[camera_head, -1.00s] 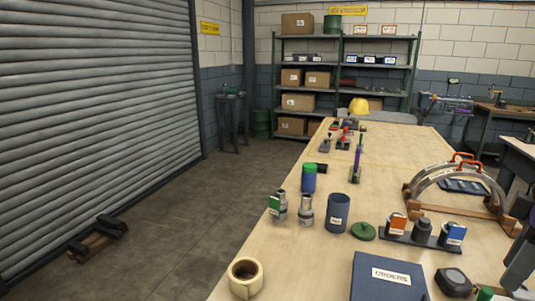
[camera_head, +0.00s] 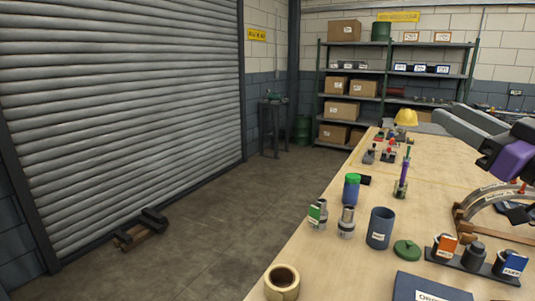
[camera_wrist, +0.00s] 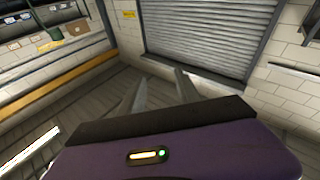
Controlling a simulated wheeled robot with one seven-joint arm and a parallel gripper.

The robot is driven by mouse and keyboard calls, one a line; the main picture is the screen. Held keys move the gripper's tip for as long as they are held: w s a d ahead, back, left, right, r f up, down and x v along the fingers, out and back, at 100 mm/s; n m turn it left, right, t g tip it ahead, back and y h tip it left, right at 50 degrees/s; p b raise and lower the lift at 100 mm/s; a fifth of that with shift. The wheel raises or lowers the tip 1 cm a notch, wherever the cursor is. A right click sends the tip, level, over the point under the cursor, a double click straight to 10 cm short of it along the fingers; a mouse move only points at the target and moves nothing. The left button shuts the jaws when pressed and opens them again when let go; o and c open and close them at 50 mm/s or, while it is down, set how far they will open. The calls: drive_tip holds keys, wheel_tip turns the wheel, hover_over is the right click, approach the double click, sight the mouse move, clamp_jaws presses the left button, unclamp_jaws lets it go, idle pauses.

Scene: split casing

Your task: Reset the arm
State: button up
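My gripper (camera_wrist: 160,75) shows in the wrist view as two pale grey fingers beyond a purple and black housing. The fingers stand apart with only floor and shutter behind the gap, so it looks open and empty. In the head view, my arm reaches in at the right edge, above the far right part of the workbench (camera_head: 335,245). Its purple and black wrist end hangs over the arched casing (camera_head: 490,197) and partly hides it. My fingertips cannot be made out in that view.
The bench holds a blue-grey cup (camera_head: 380,228), a green-lidded jar (camera_head: 352,188), metal fittings (camera_head: 346,222), a green disc (camera_head: 407,250), a tape roll (camera_head: 282,282) and a rack with labelled blocks (camera_head: 473,254). Shelving (camera_head: 398,100) stands behind. Floor left of the bench is mostly clear.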

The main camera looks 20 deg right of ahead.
drive_tip(key=s+a+f+m+g+h, duration=0.1)
drive_tip(key=s+a+f+m+h, duration=0.25)
drive_tip(key=f, duration=0.45)
drive_tip(key=s+a+f+m+h, duration=0.3)
drive_tip(key=a+f+m+h, duration=0.15)
drive_tip(key=f, duration=0.35)
drive_tip(key=s+a+f+m+g+h, duration=0.1)
drive_tip(key=s+a+f+m+h, duration=0.25)
drive_tip(key=f, duration=0.35)
drive_tip(key=s+a+f+n+g+y, duration=0.2)
drive_tip(key=s+a+f+n+y, duration=0.3)
drive_tip(key=s+a+f, duration=0.2)
drive_tip(key=s+a+f+n+g+y, duration=0.2)
drive_tip(key=s+a+f+n+y, duration=0.2)
drive_tip(key=s+f, duration=0.8)
drive_tip(key=s+a+y, duration=0.1)
drive_tip(key=a+y, duration=0.1)
drive_tip(key=a, duration=0.2)
drive_tip(key=shift+s+n, duration=0.15)
drive_tip(key=shift+n, duration=0.2)
drive_tip(key=shift+a, duration=0.1)
